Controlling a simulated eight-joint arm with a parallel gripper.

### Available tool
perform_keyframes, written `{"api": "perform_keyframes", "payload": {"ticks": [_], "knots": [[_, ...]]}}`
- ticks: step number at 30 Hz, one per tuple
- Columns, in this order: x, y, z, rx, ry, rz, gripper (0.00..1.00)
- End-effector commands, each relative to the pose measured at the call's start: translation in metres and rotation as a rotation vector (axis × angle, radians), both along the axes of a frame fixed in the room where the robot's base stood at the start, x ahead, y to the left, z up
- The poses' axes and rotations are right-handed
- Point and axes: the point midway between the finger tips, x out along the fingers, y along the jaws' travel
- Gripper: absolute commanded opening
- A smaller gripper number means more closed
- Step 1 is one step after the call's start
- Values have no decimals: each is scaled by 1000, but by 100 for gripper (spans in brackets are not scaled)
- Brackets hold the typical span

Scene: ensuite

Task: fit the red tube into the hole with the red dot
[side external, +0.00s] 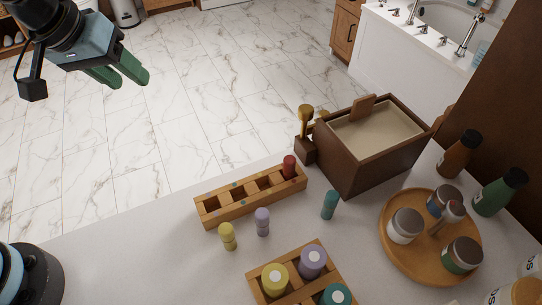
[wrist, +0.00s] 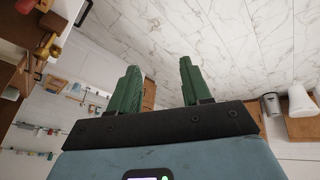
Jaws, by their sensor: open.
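The red tube (side external: 289,166) stands upright at the right end of the wooden rack (side external: 224,212), apparently in its end hole. The rack has a row of square openings with small coloured dots; I cannot make out a red dot. My gripper (side external: 128,83) is high at the upper left, over the floor and well away from the rack. Its green fingers are apart with nothing between them, as the wrist view (wrist: 159,66) also shows. A yellow tube (side external: 228,237), a purple tube (side external: 262,222) and a teal tube (side external: 329,205) stand on the counter.
A wooden box (side external: 370,165) stands behind the rack's right end, beside a gold-topped holder (side external: 305,149). A second wooden holder (side external: 318,250) with capped jars is in front. A round tray (side external: 408,268) of jars and two bottles are at right. The counter's left is clear.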

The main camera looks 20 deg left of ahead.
Motion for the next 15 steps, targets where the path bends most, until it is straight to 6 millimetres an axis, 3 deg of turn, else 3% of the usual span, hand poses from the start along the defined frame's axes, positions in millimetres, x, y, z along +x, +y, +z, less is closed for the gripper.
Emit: {"api": "perform_keyframes", "payload": {"ticks": [1, 6, 15], "knots": [[-11, 17, -7, 27, -34, -22, 48], [-35, 53, -29, 128, -132, -115, 48], [-50, 72, -44, 212, -190, -180, 48]]}}
